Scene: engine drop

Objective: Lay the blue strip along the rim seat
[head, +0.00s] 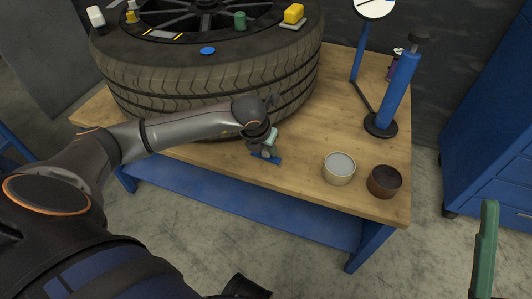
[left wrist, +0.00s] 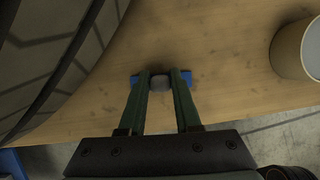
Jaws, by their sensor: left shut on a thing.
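The blue strip (head: 266,158) is short and flat. It is low over the front part of the wooden bench top; I cannot tell whether it touches the wood. My left gripper (head: 264,149) is shut on a grey block at the strip's middle. In the left wrist view the blue ends (left wrist: 187,77) stick out on both sides of the green fingers (left wrist: 161,82). The big tyre (head: 200,78) lies flat at the back left, with a dark spoked rim (head: 213,15) in it. The rim's seat is not clearly visible.
A cream tin (head: 339,168) and a brown bowl (head: 384,181) stand at the front right. A blue gauge stand (head: 381,124) is behind them. Bare wood lies between tyre and stand.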

